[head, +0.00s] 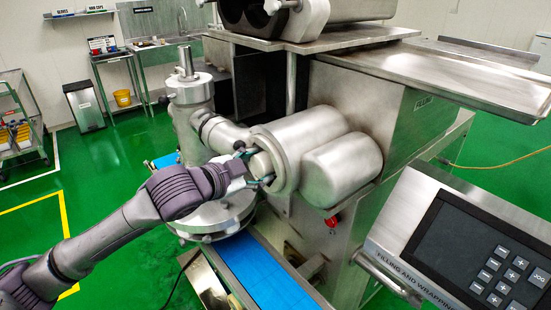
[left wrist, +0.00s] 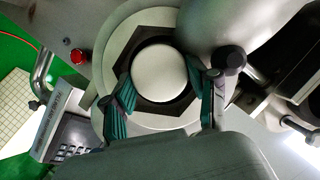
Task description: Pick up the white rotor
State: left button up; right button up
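The white rotor shows as a pale round end (left wrist: 159,73) inside a dark hexagonal opening (left wrist: 150,108) in the left wrist view. That opening sits in the open end of a grey metal cylinder (head: 305,140) on the machine. My left gripper (head: 256,167) is at this open end. In the left wrist view its two green-padded fingers (left wrist: 160,88) are spread on either side of the rotor's end, with small gaps between. The rest of the rotor is hidden inside the cylinder. My right gripper is not in view.
A blue conveyor belt (head: 262,278) runs below the cylinder. A control panel (head: 480,250) stands at the right front, and a red button (head: 332,221) sits under the cylinder. A round metal housing (head: 190,100) stands left of the cylinder.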

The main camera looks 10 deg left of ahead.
pick_arm(q)
jog(key=shift+c, duration=1)
jog(key=shift+r+b, duration=0.3)
jog(key=shift+b, duration=0.25)
jog(key=s+a+b, duration=1)
jog(key=s+a, duration=0.1)
jog(key=s, duration=0.3)
